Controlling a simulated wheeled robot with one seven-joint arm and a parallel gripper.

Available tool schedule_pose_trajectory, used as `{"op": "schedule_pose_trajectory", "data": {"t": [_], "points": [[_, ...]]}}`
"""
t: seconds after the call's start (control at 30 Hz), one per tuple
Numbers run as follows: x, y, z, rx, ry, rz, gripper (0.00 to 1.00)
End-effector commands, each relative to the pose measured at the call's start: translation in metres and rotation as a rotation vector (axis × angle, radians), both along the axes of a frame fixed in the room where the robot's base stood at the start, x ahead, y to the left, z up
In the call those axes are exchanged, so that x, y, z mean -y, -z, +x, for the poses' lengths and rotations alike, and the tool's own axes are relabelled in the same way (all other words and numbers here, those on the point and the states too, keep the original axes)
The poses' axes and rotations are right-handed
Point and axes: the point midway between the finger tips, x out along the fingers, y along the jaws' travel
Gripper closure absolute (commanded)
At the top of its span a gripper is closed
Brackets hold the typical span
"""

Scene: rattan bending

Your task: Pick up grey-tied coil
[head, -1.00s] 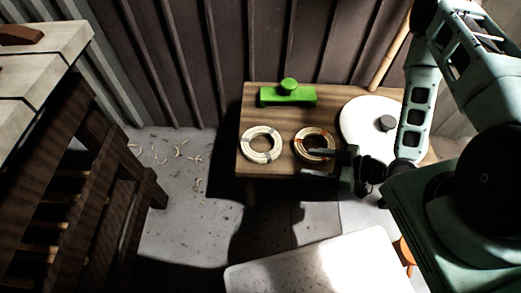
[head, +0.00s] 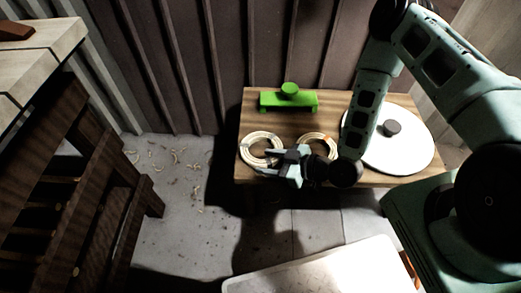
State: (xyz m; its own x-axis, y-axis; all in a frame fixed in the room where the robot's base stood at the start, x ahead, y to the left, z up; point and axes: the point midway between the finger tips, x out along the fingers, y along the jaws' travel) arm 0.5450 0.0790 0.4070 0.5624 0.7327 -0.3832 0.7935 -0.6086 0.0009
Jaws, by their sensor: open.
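Two pale rattan coils lie on the wooden table. The left coil (head: 257,135) is the one with grey ties, which showed clearly a second ago and are now largely covered. My gripper (head: 267,158) is open, its fingers pointing left over the front part of this coil. I cannot tell whether the fingers touch it or hover above it. The right coil (head: 317,137), with orange-brown ties, is partly hidden behind my gripper and wrist.
A green block with a knob (head: 289,100) stands at the back of the wooden table (head: 345,98). A white round disc with a dark knob (head: 412,150) covers the table's right side. A dark wooden rack (head: 85,190) stands left. A pale panel (head: 320,270) is in front.

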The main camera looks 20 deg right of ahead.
Motion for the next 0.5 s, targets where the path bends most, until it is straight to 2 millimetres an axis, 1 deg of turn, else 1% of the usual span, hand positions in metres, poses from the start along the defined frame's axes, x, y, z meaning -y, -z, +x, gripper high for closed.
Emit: {"op": "schedule_pose_trajectory", "data": {"t": [0.03,0.2,0.3,0.5], "points": [[-0.007,0.005,0.005,0.003,-0.002,0.001,0.5],[-0.023,0.013,0.017,0.003,-0.001,0.0,0.5],[-0.026,0.014,0.02,0.001,0.001,-0.001,0.5],[-0.026,0.014,0.02,0.0,0.0,0.0,0.5]]}}
